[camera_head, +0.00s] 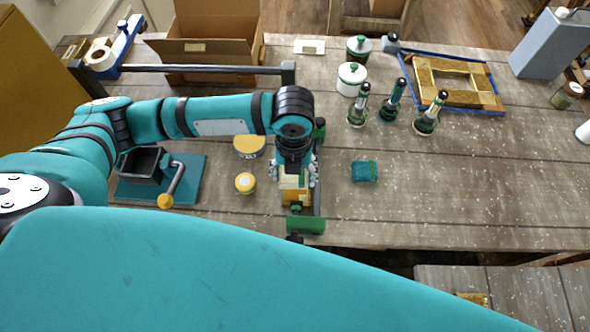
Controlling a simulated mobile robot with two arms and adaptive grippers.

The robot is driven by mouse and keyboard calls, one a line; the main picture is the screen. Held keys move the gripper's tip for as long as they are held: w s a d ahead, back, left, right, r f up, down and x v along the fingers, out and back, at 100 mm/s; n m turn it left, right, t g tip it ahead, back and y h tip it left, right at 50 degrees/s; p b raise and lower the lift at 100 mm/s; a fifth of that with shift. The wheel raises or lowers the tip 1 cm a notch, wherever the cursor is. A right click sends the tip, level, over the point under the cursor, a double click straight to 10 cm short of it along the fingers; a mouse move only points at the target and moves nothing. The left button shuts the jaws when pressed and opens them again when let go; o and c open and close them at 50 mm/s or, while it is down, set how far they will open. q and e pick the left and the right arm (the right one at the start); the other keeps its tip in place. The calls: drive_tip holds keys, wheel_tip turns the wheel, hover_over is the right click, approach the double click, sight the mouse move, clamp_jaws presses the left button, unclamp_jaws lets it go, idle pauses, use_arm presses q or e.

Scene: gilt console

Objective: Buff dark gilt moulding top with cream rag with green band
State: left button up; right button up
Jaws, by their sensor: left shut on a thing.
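My left gripper (293,176) points down at the middle of the table and is shut on the cream rag (288,183), of which only a small pale part shows between and below the fingers. Its green band cannot be made out. Just below the rag in the picture is a gilt moulding piece (297,198), yellow-brown, lying by a dark clamp bar with green ends (306,225). The rag seems to be at the moulding's top; whether they touch cannot be told. Gripper and arm hide much of both. My right gripper is not in view.
A folded teal cloth (365,171) lies right of the clamp. Several bottles (426,117) and a gilt frame on blue (489,100) stand at back right. A cardboard box (207,68) is behind. The table's right front is clear.

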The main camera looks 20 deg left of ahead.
use_arm(q)
drive_tip(key=w+a+f+m+b, duration=0.1)
drive_tip(key=w+a+m+b, duration=0.1)
drive_tip(key=w+m+b, duration=0.7)
drive_tip(key=w, duration=0.4)
drive_tip(key=shift+w+a+f, duration=0.25)
drive_tip(key=shift+a, duration=0.1)
drive_tip(key=shift+s+r, duration=0.1)
idle(0.6)
drive_tip(key=shift+s+d+p, duration=0.2)
drive_tip(key=shift+s+p, duration=0.3)
drive_tip(key=shift+s, duration=0.15)
